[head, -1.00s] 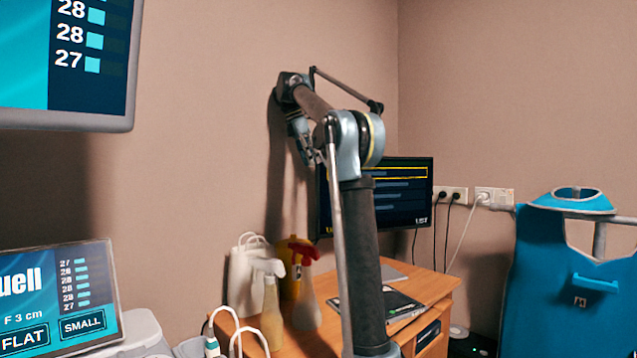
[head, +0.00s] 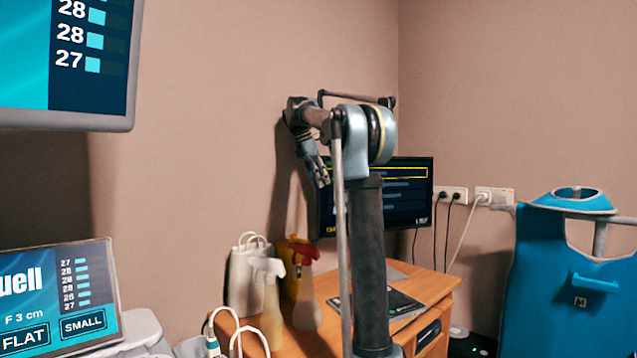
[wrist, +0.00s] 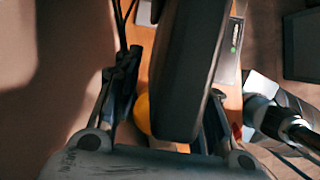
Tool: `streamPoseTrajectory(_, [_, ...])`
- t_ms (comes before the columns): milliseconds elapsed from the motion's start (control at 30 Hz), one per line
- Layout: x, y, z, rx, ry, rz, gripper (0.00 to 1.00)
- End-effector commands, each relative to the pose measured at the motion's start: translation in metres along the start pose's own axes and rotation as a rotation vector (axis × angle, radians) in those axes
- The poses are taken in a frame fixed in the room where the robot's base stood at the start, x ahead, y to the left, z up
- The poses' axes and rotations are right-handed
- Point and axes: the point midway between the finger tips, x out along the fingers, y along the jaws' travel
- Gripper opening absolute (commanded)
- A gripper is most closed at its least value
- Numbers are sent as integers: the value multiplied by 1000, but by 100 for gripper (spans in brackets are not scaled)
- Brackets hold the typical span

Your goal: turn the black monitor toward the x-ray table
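The black monitor (head: 405,195) stands on the wooden desk in the head view, its lit screen facing the room; my arm hides part of it. My gripper (head: 320,178) points down at the monitor's upper left edge. In the wrist view the dark monitor (wrist: 190,70) reaches between the two fingers of my gripper (wrist: 172,85). The fingers are spread, with a clear gap on the left side; whether the right finger touches the monitor I cannot tell. The x-ray table is not recognisable in these views.
Spray bottles (head: 267,305), a white bag (head: 245,275) and a yellow container (head: 287,262) stand left of the monitor. Dark flat items lie on the desk (head: 435,285). Cables hang from wall sockets (head: 494,196). A blue apron (head: 575,280) hangs at right.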

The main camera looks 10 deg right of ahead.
Motion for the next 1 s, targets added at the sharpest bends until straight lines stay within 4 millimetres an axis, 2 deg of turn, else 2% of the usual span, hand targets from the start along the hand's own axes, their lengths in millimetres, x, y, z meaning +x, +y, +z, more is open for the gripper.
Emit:
streamPoseTrajectory(33, [0,0,0,0,0,0,25])
streamPoseTrajectory(133, [0,0,0,0,0,0,2])
streamPoseTrajectory(167, [0,0,0,0,0,0,0])
streamPoseTrajectory(467, [0,-6,1,-21,0,9,0])
streamPoseTrajectory(1000, [7,-64,19,-240,-1,100,0])
